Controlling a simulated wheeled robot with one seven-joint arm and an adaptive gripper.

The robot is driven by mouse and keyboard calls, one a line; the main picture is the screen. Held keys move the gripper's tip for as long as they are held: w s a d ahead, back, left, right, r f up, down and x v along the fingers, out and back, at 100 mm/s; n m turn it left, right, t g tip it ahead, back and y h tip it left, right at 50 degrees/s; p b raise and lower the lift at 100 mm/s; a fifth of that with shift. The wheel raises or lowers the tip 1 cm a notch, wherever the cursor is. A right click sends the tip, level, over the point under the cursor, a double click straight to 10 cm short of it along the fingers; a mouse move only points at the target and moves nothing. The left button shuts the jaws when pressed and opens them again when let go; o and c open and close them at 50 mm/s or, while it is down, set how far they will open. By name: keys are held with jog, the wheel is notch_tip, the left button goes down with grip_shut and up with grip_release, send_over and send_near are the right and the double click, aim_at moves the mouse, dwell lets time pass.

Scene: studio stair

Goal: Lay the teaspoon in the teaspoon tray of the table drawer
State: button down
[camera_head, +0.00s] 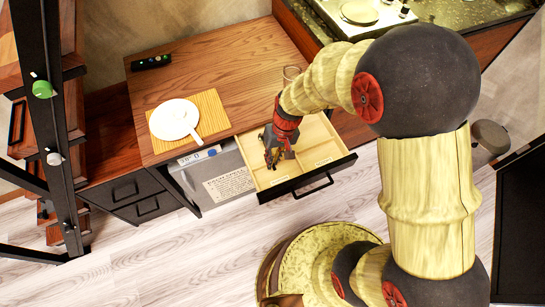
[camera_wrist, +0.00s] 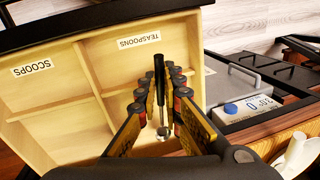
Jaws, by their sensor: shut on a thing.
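The table drawer (camera_head: 341,160) is pulled out, a pale wooden tray box with dividers and a black front. My gripper (camera_head: 274,160) is over the left side of the drawer in the head view. In the wrist view my gripper (camera_wrist: 160,85) is shut on the teaspoon (camera_wrist: 159,72), which has a dark handle and a shiny metal end. The teaspoon appears over the teaspoon tray (camera_wrist: 118,62); its height above the floor of the tray is unclear. The head view does not clearly show the teaspoon.
A grey appliance (camera_head: 222,178) with a display stands left of the drawer, under the tabletop. On the wooden table (camera_head: 220,75) are a bamboo mat (camera_head: 212,108), a white round thing with a handle (camera_head: 174,118) and a black remote-like object (camera_head: 151,62).

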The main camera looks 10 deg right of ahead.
jog(key=shift+f, duration=0.6)
jog(key=c, duration=1.9)
grip_release()
jog(key=shift+r, duration=0.1)
jog(key=r, duration=0.4)
jog(key=d+r, duration=0.1)
jog(key=r, duration=0.2)
jog(key=d+r, duration=0.1)
jog(key=r, duration=0.3)
jog(key=shift+w+d+r, duration=0.1)
jog(key=shift+w+r, duration=0.2)
